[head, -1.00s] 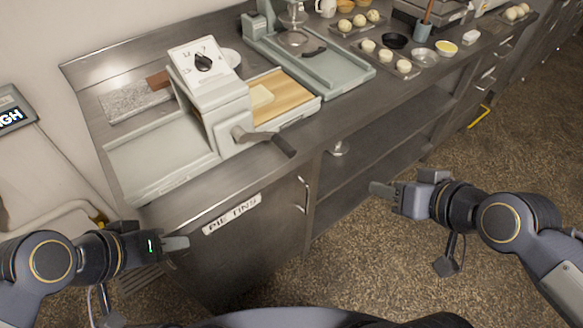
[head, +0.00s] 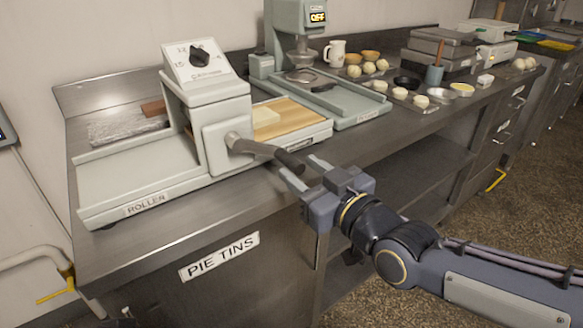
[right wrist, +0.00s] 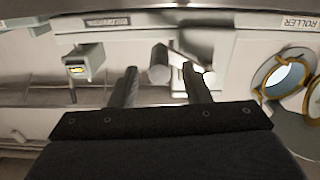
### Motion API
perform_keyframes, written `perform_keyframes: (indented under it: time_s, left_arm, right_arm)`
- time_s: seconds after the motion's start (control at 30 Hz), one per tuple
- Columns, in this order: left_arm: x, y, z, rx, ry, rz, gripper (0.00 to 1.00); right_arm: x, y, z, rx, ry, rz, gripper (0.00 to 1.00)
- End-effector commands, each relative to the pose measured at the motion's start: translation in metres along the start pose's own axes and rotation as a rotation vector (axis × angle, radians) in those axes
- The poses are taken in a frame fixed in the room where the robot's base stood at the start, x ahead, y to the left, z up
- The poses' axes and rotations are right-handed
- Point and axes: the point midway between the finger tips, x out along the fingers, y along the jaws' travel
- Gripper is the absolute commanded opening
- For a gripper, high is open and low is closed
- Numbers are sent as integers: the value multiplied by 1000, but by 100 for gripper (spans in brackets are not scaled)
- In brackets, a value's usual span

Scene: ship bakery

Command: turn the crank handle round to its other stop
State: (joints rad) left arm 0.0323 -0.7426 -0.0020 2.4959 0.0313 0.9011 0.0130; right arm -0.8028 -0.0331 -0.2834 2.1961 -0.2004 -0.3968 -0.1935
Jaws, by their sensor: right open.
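The crank handle (head: 262,149) sticks out from the front of the white roller machine (head: 215,95), its dark grip (head: 289,161) pointing right and slightly down. My right gripper (head: 299,167) is open at the grip's end, with one finger on either side of it in the head view. In the right wrist view, the grip's round end (right wrist: 159,66) shows between the two open fingers (right wrist: 160,80). I cannot tell whether a finger touches it. My left gripper is not in view.
The counter's front edge runs below the crank.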

Motion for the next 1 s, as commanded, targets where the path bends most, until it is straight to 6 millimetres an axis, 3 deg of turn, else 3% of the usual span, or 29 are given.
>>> perform_keyframes:
  time_s: [0.23,0.6,0.93,1.0]
  left_arm:
    - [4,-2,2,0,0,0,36]
    - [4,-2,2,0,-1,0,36]
    - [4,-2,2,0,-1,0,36]
    - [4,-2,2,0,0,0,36]
  right_arm:
    - [33,0,1,0,-1,0,43]
    - [40,0,0,1,0,0,43]
    - [39,0,0,1,-1,0,0]
    - [39,0,0,1,-1,0,0]
